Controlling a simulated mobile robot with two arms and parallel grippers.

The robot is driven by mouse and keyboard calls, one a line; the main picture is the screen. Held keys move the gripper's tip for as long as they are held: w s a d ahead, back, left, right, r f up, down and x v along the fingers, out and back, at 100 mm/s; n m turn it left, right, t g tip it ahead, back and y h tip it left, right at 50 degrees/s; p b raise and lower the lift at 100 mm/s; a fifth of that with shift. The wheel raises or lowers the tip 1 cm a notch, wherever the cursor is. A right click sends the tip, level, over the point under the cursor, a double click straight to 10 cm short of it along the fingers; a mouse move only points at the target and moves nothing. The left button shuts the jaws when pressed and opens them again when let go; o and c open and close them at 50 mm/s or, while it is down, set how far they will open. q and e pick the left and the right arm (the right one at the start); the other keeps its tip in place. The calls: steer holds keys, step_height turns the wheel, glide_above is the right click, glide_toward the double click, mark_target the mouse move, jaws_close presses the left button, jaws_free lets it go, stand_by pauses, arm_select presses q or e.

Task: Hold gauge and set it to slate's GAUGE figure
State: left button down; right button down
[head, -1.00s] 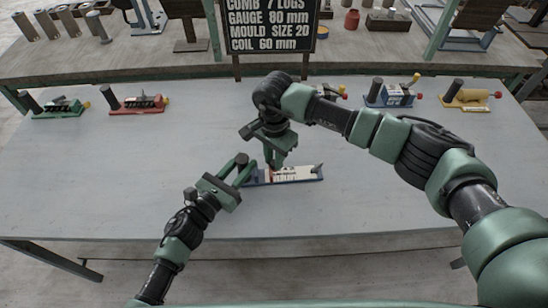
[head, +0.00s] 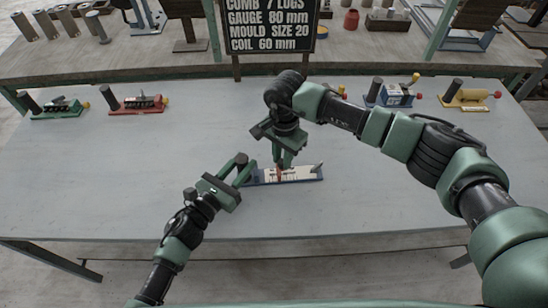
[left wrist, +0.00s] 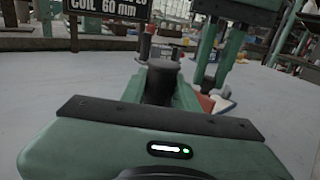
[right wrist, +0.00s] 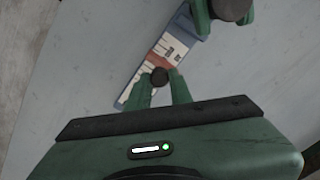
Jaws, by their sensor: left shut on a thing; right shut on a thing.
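The gauge (head: 307,175) is a blue bar with a white scale, lying on the grey table in the middle. It also shows in the right wrist view (right wrist: 172,44). My left gripper (head: 243,167) is shut on the dark post (left wrist: 161,82) at the gauge's left end. My right gripper (head: 285,160) reaches down from above and is shut on the dark knob (right wrist: 159,77) of the red slider (right wrist: 158,60), left of the gauge's middle. The exact scale reading is too small to tell. The slate (head: 268,30) reads GAUGE 80 mm.
A green-based device (head: 60,108) and a red-based one (head: 137,103) stand at the table's back left. A blue one (head: 393,95) and a yellow one (head: 467,95) stand at the back right. The table around the gauge is clear.

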arm_select(q)
steer(key=shift+d, duration=0.1)
arm_select(e)
steer(key=d, duration=0.3)
steer(key=shift+w, duration=0.15)
steer(key=shift+a, duration=0.1)
steer(key=c, duration=1.3)
jaws_free()
steer(key=shift+o, duration=0.2)
step_height(320, 180, up, 12)
arm_select(q)
steer(key=c, duration=1)
jaws_free()
steer(key=shift+s, duration=0.1)
